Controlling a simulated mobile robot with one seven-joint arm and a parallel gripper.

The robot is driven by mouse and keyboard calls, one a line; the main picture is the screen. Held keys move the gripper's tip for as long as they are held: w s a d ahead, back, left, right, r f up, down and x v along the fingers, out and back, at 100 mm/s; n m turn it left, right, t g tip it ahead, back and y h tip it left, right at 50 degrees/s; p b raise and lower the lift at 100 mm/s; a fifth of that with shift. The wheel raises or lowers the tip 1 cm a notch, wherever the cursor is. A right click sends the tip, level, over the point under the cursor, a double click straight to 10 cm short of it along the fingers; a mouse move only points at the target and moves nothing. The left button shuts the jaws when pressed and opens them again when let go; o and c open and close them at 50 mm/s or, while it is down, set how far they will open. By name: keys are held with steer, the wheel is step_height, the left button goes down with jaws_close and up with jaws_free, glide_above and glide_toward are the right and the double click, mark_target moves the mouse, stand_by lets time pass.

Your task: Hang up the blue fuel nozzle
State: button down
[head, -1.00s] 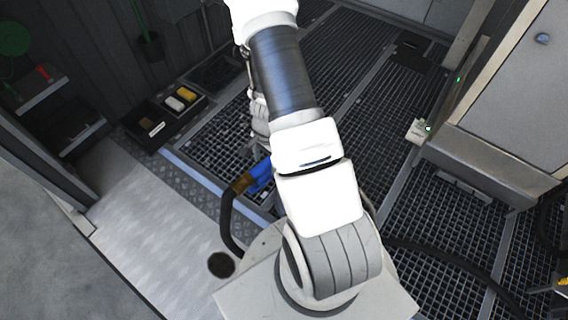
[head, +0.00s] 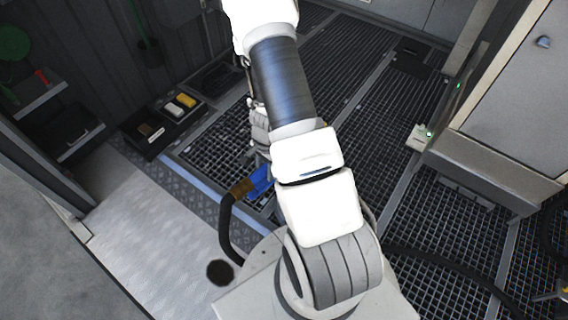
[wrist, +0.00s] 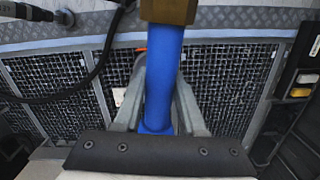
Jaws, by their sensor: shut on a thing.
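The blue fuel nozzle (head: 261,181) shows at the left of my arm in the head view, with a brown collar and a black hose running down from it. In the wrist view the blue nozzle (wrist: 164,80) stands lengthwise between the two grey fingers of my gripper (wrist: 162,105), with its brown collar at the top edge. My gripper is shut on the nozzle and holds it above the grating. In the head view my arm hides most of the gripper and part of the nozzle. No holder for the nozzle can be made out.
A black tray (head: 150,138) with yellow and white blocks lies on the floor at the left. A grey cabinet (head: 512,95) with a green light stands at the right. A black hose (head: 450,262) crosses the grating at lower right. The grating (head: 345,50) beyond my arm is largely clear.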

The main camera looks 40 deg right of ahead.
step_height(320, 180, up, 12)
steer(key=p, duration=0.9)
steer(key=shift+f, duration=0.15)
stand_by(0.5)
